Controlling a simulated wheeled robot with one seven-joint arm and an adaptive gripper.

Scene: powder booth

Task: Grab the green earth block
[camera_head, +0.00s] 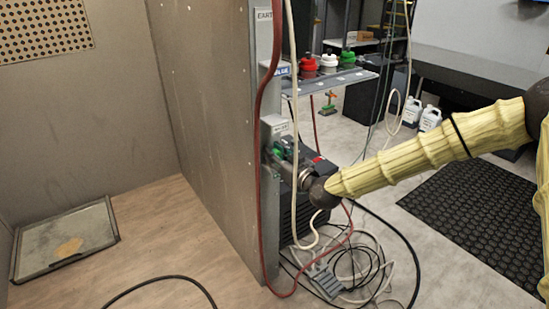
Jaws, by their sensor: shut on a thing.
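The green earth block (278,151) shows as a small green piece at the edge of the grey booth wall, below a small labelled box. My gripper (284,155) reaches in from the right, at the end of my yellow-sleeved arm. It is shut on the green block, at the bracket on the wall edge. The dark fingers hide part of the block, and I cannot tell whether it still touches the bracket.
Hoses hang along the booth wall edge (263,200), close to my gripper. Tangled cables (345,265) lie on the floor below. A metal shelf (345,79) with red, white and green-topped containers stands behind. A tray (65,238) lies inside the booth.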

